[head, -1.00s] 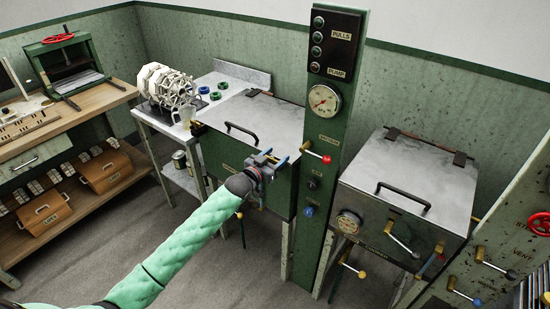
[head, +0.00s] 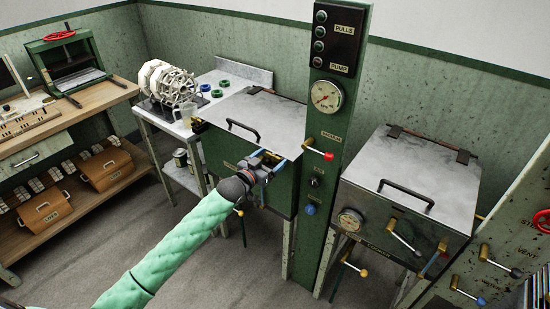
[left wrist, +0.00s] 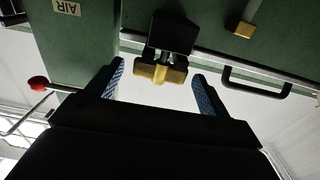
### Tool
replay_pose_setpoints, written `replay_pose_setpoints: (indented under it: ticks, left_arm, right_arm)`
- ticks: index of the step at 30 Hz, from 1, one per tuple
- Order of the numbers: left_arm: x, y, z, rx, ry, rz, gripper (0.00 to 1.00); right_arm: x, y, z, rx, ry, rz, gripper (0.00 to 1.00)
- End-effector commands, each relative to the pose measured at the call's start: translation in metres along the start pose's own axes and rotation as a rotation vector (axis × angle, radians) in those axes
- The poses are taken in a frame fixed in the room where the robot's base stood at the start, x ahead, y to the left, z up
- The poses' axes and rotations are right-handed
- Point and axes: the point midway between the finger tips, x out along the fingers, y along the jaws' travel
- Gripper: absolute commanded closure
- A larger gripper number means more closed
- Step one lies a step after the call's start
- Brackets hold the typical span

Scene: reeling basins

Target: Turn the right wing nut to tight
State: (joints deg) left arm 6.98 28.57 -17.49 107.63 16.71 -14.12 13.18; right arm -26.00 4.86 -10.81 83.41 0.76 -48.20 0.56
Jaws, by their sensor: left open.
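The right wing nut (left wrist: 160,72) is a small brass piece on a dark block at the front edge of the green basin (head: 225,150). In the left wrist view it sits between the two blue fingertips of my left gripper (left wrist: 158,72), with a gap on each side. In the head view my left gripper (head: 267,160) is at the basin's front near the lid edge and hides this nut. The gripper is open and holds nothing. A second brass nut (left wrist: 245,28) shows farther along the same edge. My right gripper is out of view.
A red-knobbed lever (head: 328,156) on the green column (head: 325,195) is close to the right of my gripper. The black lid handle (head: 242,130) is up to its left. A second basin (head: 400,220) stands right of the column.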

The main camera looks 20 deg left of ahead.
Motion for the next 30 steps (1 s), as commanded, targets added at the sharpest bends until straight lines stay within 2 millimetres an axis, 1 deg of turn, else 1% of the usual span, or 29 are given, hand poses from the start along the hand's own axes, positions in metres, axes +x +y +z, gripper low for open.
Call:
replay_pose_setpoints:
  ticks: [1, 3, 6, 10, 15, 27, 30]
  left_arm:
    - [-0.008, 0.0, 0.004, 0.001, -0.002, 0.001, 0.2]
    - [-0.018, 0.0, 0.003, 0.001, -0.001, 0.001, 0.2]
    - [-0.029, 0.0, 0.002, 0.001, 0.0, 0.001, 0.2]
    - [-0.038, 0.0, 0.002, 0.001, 0.0, 0.001, 0.2]
    - [-0.042, 0.0, 0.0, 0.001, 0.0, 0.0, 0.2]
    - [-0.041, 0.0, 0.0, 0.006, 0.0, 0.0, 0.2]
    - [-0.041, -0.001, 0.006, 0.034, -0.033, -0.008, 0.2]
  right_arm:
    - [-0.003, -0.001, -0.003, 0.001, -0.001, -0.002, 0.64]
    - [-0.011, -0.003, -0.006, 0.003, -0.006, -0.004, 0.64]
    - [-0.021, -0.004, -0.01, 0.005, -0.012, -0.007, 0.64]
    - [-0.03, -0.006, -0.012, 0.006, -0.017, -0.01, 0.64]
    - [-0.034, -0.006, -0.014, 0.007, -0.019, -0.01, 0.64]
    - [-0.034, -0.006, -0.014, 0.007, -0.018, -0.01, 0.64]
    - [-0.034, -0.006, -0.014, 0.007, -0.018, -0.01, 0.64]
